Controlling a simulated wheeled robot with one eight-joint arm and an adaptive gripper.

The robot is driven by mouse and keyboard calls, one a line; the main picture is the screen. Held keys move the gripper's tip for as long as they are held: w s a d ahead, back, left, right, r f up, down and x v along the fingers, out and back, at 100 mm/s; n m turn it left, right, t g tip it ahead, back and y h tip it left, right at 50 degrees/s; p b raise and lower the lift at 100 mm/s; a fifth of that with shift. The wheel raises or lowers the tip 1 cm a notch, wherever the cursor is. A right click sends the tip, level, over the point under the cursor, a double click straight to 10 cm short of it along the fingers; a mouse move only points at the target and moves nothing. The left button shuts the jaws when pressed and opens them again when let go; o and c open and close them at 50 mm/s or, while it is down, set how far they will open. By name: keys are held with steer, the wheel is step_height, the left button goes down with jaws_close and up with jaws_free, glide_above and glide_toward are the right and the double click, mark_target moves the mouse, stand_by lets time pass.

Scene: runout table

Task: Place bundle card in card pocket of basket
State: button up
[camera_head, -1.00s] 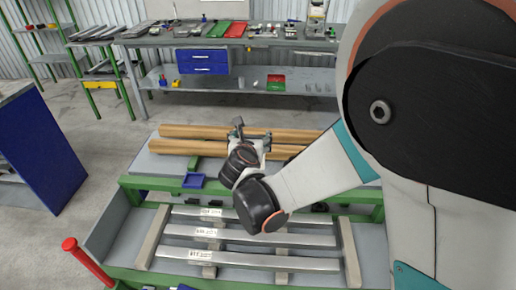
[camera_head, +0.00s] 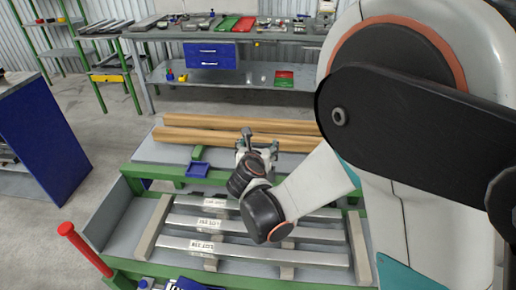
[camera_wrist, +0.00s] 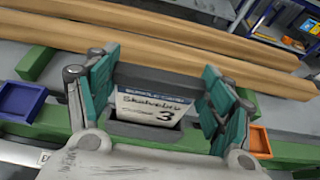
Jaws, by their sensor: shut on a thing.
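My gripper (camera_wrist: 160,78) is shut on the bundle card (camera_wrist: 148,106), a white card with a blue top band, dark edging and the printed text "Skalvebro" and "3". The card stands between the teal finger pads in the wrist view, its printed face toward the camera. In the head view my gripper (camera_head: 249,140) is above the green rail, close to the wooden bars; the card is too small to read there. I cannot make out the basket or its card pocket for certain in either view.
Long wooden bars (camera_head: 185,136) lie behind the green rail (camera_head: 165,172). A blue tray (camera_head: 198,170) sits on it, left of my gripper; an orange tray (camera_wrist: 258,140) is at the right. Labelled metal bars (camera_head: 250,252) lie in front. A workbench (camera_head: 270,38) stands behind.

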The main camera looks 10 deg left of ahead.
steer(key=shift+f, duration=0.15)
steer(key=o, duration=1)
steer(key=shift+o, duration=0.2)
steer(key=shift+r, duration=0.25)
steer(key=p+v, duration=0.3)
steer(key=v, duration=0.9)
steer(key=shift+f, duration=0.1)
